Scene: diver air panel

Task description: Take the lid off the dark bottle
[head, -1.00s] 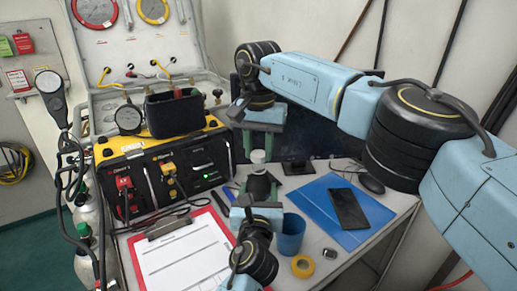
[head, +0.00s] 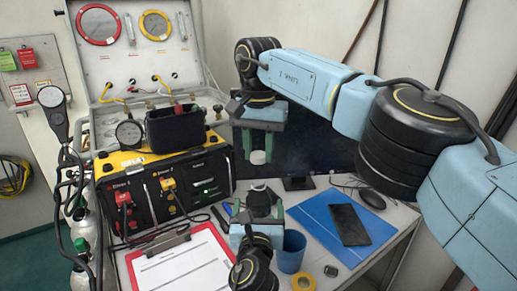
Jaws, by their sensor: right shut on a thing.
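The dark bottle (head: 262,200) stands on the desk below the middle of the view, its lower part hidden by my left gripper. My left gripper (head: 260,216) is at the bottle, with its fingers around the body; whether they are clamped is unclear. The white lid (head: 258,157) is up above the bottle, with a clear gap between them. My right gripper (head: 258,143) points down from above and is shut on the lid.
A blue cup (head: 291,252) stands close right of my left gripper, with yellow tape (head: 303,282) in front. A blue folder (head: 325,222) bears a black phone (head: 349,224). A clipboard (head: 180,265) lies at left, below the yellow-black air panel (head: 150,180). A dark monitor (head: 320,150) stands behind.

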